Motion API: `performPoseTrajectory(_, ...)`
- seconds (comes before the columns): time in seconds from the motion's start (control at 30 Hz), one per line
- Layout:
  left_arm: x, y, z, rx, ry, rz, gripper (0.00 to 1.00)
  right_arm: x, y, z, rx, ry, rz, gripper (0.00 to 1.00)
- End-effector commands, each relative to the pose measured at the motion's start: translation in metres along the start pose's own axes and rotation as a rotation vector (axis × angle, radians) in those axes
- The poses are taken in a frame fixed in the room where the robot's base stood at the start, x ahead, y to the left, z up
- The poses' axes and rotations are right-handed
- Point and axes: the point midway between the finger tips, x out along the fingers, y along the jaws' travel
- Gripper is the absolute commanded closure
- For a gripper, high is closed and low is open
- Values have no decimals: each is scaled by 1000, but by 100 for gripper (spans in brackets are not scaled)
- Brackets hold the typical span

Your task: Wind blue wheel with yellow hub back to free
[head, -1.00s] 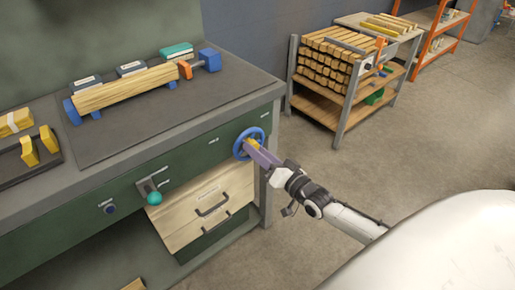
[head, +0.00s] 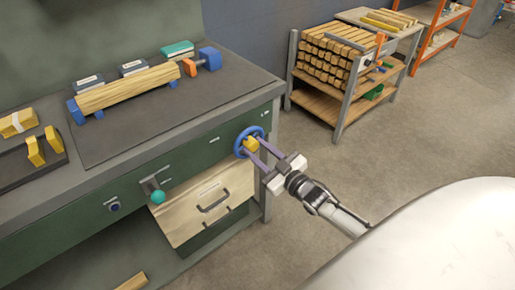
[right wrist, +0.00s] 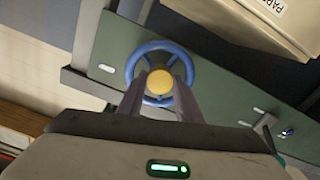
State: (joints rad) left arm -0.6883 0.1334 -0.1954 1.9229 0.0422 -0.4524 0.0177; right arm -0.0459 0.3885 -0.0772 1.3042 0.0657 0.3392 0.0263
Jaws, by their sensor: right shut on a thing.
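The blue wheel (head: 238,143) with its yellow hub (head: 250,143) is mounted on the green front panel of the bench, near its right corner. My right gripper (head: 252,147) reaches it from the lower right, its two fingers on either side of the hub and shut on it. In the right wrist view the blue rim (right wrist: 148,47) rings the yellow hub (right wrist: 159,81), which sits between the two fingertips (right wrist: 159,88). The fingers hide the near part of the rim. My left gripper is out of view.
A lever with a teal ball (head: 158,196) and a dark blue knob (head: 114,206) are on the same panel. Below is a pale drawer front (head: 205,208). A wood piece (head: 122,97) lies on the bench top. A rack of wood (head: 340,120) stands behind, with clear floor between.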

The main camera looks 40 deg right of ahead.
Motion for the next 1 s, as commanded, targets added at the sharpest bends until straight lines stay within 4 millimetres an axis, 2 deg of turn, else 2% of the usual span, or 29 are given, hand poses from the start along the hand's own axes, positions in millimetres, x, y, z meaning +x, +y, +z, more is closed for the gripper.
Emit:
performPoseTrajectory(0.6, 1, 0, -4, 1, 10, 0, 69, 0, -1, 1, -566, -1, -1, 90)
performPoseTrajectory(1.0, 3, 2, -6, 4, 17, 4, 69, 0, -1, 1, -791, 0, -1, 90)
